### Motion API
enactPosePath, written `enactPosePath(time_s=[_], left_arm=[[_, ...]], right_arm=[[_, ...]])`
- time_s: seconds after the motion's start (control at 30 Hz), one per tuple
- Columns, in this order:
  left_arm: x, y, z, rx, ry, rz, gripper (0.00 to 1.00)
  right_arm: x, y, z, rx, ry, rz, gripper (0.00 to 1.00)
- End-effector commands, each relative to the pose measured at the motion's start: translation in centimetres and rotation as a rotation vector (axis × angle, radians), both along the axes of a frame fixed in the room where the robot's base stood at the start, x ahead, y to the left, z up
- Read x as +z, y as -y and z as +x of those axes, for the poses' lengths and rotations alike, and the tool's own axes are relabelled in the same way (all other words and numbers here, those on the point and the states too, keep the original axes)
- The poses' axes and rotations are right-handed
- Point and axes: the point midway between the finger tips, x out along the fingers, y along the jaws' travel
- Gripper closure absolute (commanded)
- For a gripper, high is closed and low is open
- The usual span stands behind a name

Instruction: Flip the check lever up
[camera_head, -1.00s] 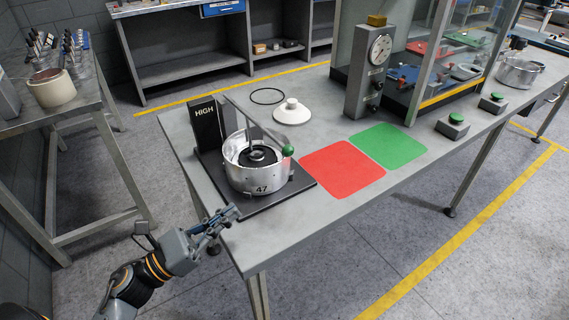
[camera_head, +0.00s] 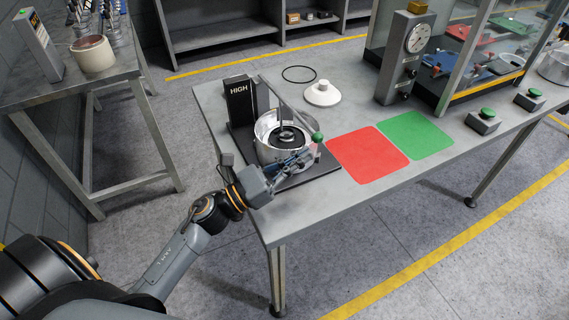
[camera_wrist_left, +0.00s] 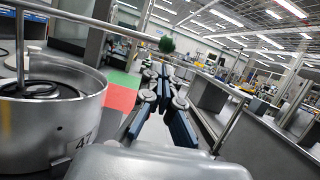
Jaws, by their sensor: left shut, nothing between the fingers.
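The check lever (camera_head: 292,122) is a thin grey bar with a green ball knob (camera_head: 318,137). It slopes down from the black HIGH stand (camera_head: 240,104) across the silver pot (camera_head: 270,152), so the knob is at the low front end. In the left wrist view the bar crosses the top left and ends at the green knob (camera_wrist_left: 167,45). My left gripper (camera_head: 306,156) is shut and empty, in front of the pot and just below the knob. In the wrist view its fingertips (camera_wrist_left: 162,72) point toward the knob, apparently apart from it. My right gripper is out of view.
The stand and pot rest on a dark base plate (camera_head: 312,172) on the grey table (camera_head: 330,212). A white lid (camera_head: 322,94) and black ring (camera_head: 298,74) lie behind. Red (camera_head: 367,155) and green (camera_head: 415,135) mats lie to the right. A gauge post (camera_head: 405,55) stands beyond.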

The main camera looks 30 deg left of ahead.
Motion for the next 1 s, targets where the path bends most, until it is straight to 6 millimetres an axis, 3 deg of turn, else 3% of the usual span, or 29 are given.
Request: enactPosePath(time_s=[0.1, 0.57, 1.0], left_arm=[[1.0, 0.2, 0.4, 0.0, -0.001, -0.001, 1.0], [1.2, 0.3, 0.5, 0.0, -0.003, -0.002, 1.0], [3.4, 0.3, 0.5, 0.0, -0.041, -0.053, 1.0]], right_arm=[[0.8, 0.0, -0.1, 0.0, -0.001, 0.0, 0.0], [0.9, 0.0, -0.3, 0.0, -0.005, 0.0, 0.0], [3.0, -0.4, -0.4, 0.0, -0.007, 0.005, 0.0]])
